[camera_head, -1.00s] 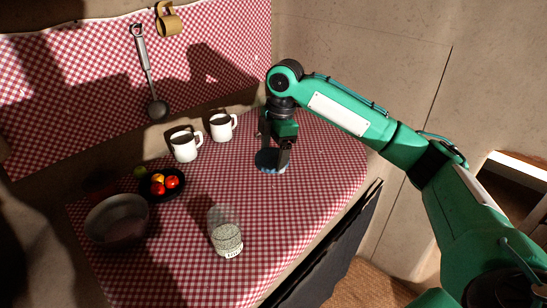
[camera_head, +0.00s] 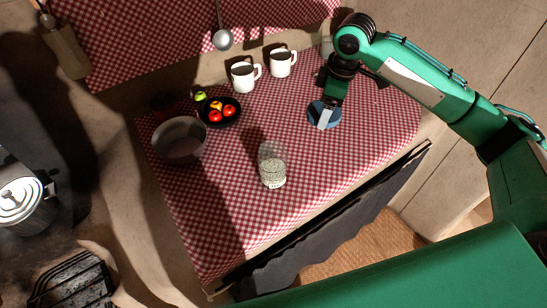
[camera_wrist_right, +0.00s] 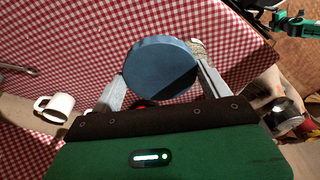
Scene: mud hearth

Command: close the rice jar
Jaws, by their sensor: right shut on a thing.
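The rice jar (camera_head: 272,167) is clear glass with pale grains in its lower part and a label. It stands upright on the checked cloth, with no lid on its top. My right gripper (camera_head: 325,108) is behind it and to its right in the head view, shut on the round blue lid (camera_head: 333,114). In the right wrist view the blue lid (camera_wrist_right: 160,68) sits between the two fingers, and part of the jar (camera_wrist_right: 198,47) shows behind it. How high the lid is above the cloth is unclear. My left gripper is not in view.
White mugs (camera_head: 244,77) (camera_head: 283,63) stand behind. A black fruit bowl (camera_head: 232,122) and a metal bowl (camera_head: 180,157) are left of the jar. The cloth between lid and jar is clear. A pot (camera_head: 20,195) stands far left.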

